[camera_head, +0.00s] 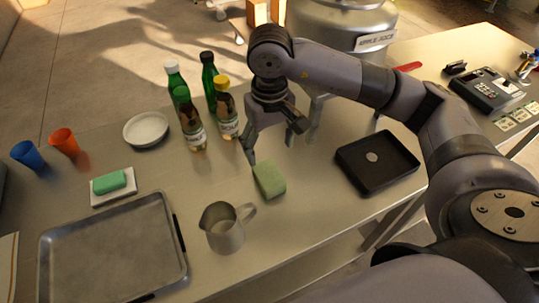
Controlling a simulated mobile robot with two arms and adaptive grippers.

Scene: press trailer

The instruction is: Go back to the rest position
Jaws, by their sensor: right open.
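My right arm comes in from the right, and its gripper (268,148) hangs over the metal counter with its fingers apart. A green sponge (269,181) lies on the counter just below the fingertips. One fingertip is close to its upper left edge; I cannot tell if they touch. Nothing shows between the fingers. My left gripper is not in view.
A metal pitcher (226,228) stands close in front of the sponge. Bottles (196,129) stand left of the gripper. A black tray (376,163) lies to the right, near the counter edge. A large metal tray (110,252) fills the front left.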

